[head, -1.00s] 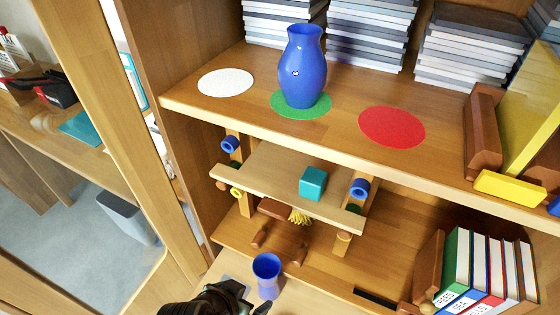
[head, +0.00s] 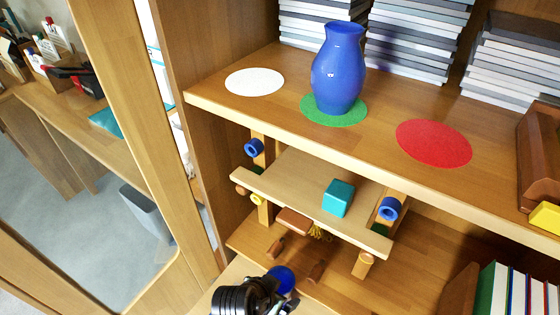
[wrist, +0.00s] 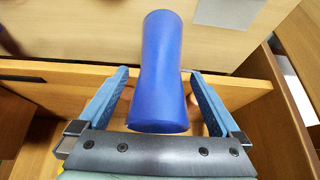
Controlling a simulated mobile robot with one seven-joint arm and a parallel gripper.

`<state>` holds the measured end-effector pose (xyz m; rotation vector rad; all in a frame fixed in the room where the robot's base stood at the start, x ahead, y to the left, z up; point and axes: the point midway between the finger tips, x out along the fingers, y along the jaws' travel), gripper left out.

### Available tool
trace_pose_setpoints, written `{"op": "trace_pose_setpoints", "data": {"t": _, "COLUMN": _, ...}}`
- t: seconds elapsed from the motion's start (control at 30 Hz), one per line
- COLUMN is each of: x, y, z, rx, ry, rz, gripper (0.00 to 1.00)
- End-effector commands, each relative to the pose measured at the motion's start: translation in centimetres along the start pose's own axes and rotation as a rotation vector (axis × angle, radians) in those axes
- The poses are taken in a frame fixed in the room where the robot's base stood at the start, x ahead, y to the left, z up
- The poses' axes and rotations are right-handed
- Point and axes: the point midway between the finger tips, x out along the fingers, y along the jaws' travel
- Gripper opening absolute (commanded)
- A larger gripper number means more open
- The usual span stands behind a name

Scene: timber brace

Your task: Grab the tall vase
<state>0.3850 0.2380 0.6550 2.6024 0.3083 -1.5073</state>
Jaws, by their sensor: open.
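A large blue vase (head: 338,75) stands upright on the green disc (head: 313,118) on the upper shelf. A smaller, slim blue vase (head: 285,275) is low in the head view, partly hidden behind my gripper (head: 276,292). In the wrist view a slim blue vase (wrist: 158,85) with a slight waist fills the middle. My gripper's two blue fingers (wrist: 160,72) are open, one on each side of it, with gaps on both sides. I cannot tell how deep it lies between them.
A white disc (head: 254,82) and a red disc (head: 434,143) lie bare on the upper shelf. Below, a small plank shelf (head: 290,180) carries a teal cube (head: 338,198). Stacks of grey books stand behind. A wooden upright (head: 120,100) is at left.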

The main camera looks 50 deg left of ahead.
Motion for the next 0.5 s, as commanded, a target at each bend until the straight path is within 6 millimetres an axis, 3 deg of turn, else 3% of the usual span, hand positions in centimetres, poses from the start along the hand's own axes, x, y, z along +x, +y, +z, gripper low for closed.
{"op": "trace_pose_setpoints", "data": {"t": 0.13, "x": 2.0, "y": 0.0, "z": 0.1, "rx": 0.001, "ry": -0.001, "rz": 0.000, "gripper": 1.00}}
{"op": "trace_pose_setpoints", "data": {"t": 0.4, "x": 2.2, "y": 0.0, "z": 0.0, "rx": 0.000, "ry": 0.000, "rz": -0.001, "gripper": 1.00}}
{"op": "trace_pose_setpoints", "data": {"t": 0.5, "x": 2.2, "y": 0.0, "z": 0.0, "rx": 0.000, "ry": 0.000, "rz": -0.001, "gripper": 0.86}}
